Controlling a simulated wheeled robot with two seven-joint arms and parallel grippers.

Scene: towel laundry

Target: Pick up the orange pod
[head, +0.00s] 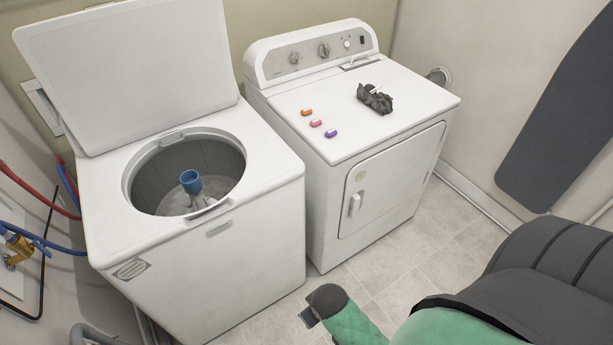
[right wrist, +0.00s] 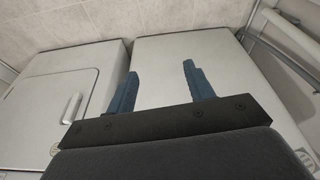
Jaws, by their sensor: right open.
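The orange pod (head: 306,111) lies on the dryer's white top, near its left edge. My right gripper (head: 309,317) is low in front of the machines in the head view, well below and away from the pod. In the right wrist view its two blue fingers (right wrist: 160,70) are spread apart with nothing between them. No pod shows in the right wrist view. My left gripper is not in view.
A pink pod (head: 316,123) and a purple pod (head: 331,133) lie in a row with the orange one. A dark crumpled cloth (head: 375,98) lies to their right on the dryer (head: 420,100). The washer (head: 250,255) stands left, its lid (head: 130,70) raised.

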